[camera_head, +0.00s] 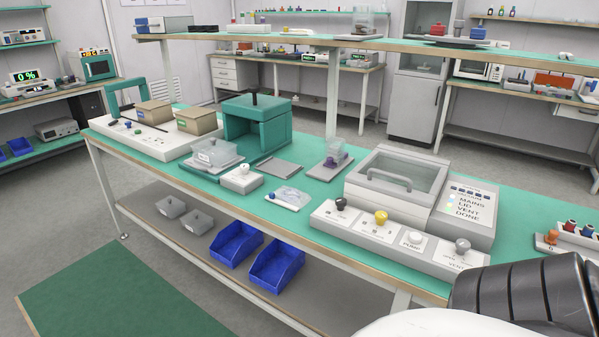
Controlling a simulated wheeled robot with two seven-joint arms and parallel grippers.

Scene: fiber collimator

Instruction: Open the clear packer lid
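The packer (470,212) is a light grey machine at the right part of the green-topped bench. Its clear lid (410,172), framed in grey with a bar handle (390,184) across the front, looks closed. In front of it is a control strip (375,236) with a black, a yellow, a white and a grey knob. To its right is a panel (469,203) reading MAINS, LID, VENT, DONE. Neither gripper shows. A dark ribbed part and a white part of my own body cover the bottom right corner, hiding some of the bench there.
A shelf (350,43) runs above the bench's far side. Blue bins (277,262) sit below.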

